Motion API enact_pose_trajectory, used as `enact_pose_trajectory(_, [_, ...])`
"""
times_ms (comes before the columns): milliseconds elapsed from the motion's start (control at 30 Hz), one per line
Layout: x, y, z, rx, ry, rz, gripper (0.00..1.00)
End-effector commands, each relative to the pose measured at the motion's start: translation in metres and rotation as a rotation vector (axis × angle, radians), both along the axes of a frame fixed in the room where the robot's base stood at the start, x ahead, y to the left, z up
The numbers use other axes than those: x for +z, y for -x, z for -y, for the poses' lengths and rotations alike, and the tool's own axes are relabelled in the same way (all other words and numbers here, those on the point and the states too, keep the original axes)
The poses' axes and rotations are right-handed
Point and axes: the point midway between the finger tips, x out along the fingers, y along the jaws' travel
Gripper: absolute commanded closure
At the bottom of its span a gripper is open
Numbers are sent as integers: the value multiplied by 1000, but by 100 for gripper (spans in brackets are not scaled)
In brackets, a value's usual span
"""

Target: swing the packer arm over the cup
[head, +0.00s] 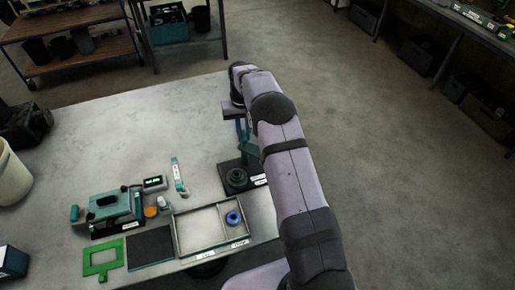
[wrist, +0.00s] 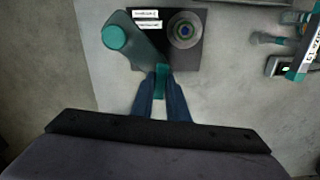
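The packer stands on a black base (head: 257,182) near the table's right edge, under my arm. In the head view my gripper (head: 242,130) is partly hidden by my arm.
A divided tray (head: 200,229) holding a blue ring (head: 234,218) lies in front of the packer. A teal machine (head: 115,208), a small display (head: 153,183), an orange cap (head: 150,212) and a green frame (head: 103,262) are further left. The table's back is clear.

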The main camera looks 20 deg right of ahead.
Motion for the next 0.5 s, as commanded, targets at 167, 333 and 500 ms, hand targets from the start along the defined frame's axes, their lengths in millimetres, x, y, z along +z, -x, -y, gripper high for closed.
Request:
enact_pose_trajectory(167, [0, 0, 0, -9, 0, 0, 100])
enact_pose_trajectory(333, [1, 0, 0, -123, 0, 0, 100])
enact_pose_trajectory(500, [0, 0, 0, -295, 0, 0, 100])
